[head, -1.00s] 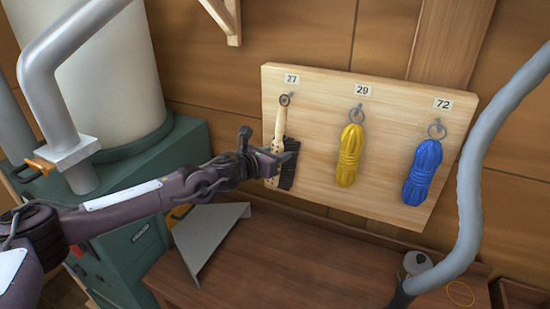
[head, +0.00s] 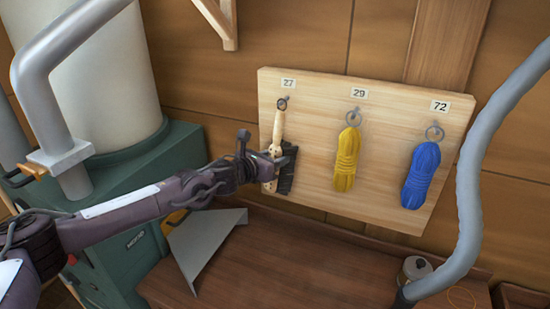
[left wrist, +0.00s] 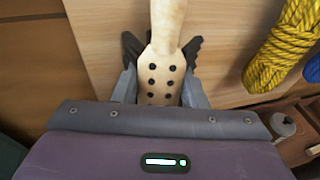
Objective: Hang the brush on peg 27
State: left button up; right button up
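The brush (head: 278,129) has a pale wooden handle and dark bristles. It hangs below peg 27 (head: 285,98), with its ring at the peg, near the left end of the wooden board (head: 315,150). My left gripper (head: 262,153) is beside the brush's lower part. In the left wrist view the brush's dotted wooden back (left wrist: 163,78) lies between the two fingers of the left gripper (left wrist: 163,70). The fingers stand apart on either side of it and look open. The bristles are partly hidden by the gripper in the head view. My right gripper is not in view.
A yellow rope coil (head: 346,160) hangs under label 29 and a blue one (head: 421,175) under label 72. A grey bent plate (head: 205,245) lies on the brown bench (head: 290,270). A grey pipe (head: 470,200) rises at right, near a small can (head: 416,267).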

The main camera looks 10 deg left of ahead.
pick_arm(q)
jog(key=o, duration=0.5)
jog(key=shift+s+a, duration=0.1)
